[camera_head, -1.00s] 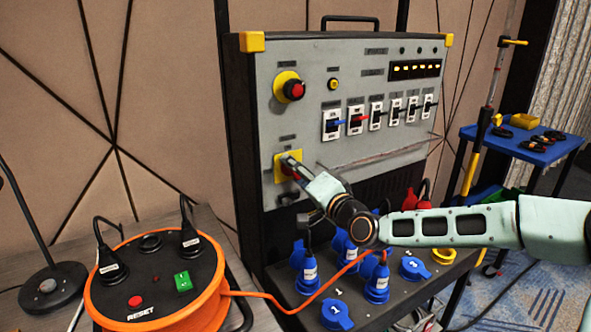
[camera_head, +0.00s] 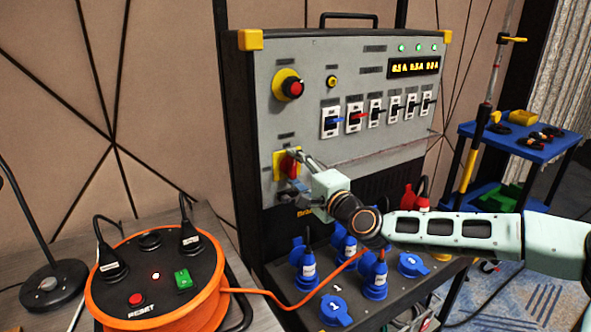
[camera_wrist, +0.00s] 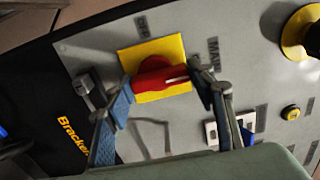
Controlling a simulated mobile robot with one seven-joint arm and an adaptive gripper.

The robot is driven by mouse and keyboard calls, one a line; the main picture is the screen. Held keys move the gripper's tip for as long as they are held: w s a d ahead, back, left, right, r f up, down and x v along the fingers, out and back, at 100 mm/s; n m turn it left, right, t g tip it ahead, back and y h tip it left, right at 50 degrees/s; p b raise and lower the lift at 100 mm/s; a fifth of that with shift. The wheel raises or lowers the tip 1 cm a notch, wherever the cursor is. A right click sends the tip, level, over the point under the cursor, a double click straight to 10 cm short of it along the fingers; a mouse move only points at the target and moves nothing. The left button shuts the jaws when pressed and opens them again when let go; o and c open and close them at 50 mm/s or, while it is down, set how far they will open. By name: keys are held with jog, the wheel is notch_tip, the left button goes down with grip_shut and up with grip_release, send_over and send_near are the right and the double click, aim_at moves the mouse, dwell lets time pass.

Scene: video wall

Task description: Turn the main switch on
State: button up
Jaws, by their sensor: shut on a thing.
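The main switch is a red rotary handle (camera_head: 288,164) on a yellow plate (camera_head: 278,157), low on the left of the grey panel. In the head view the handle looks roughly upright. In the wrist view the red handle (camera_wrist: 155,78) with a pale line on it spans between my two fingers, over its yellow plate (camera_wrist: 172,48). My gripper (camera_wrist: 161,90) is shut on the handle, with one finger at each end. It also shows in the head view (camera_head: 293,172), where the fingers partly hide the handle. Labels beside the plate seem to read MAIN and OFF.
Blue sockets (camera_head: 376,278) stand below my arm. An orange cable reel (camera_head: 155,275) sits at the left, its cable running under my arm.

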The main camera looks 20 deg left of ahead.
dwell(0.3)
jog(key=o, duration=1.2)
jog(key=shift+c, duration=0.2)
jog(key=v, duration=1.2)
jog(key=shift+s, duration=0.1)
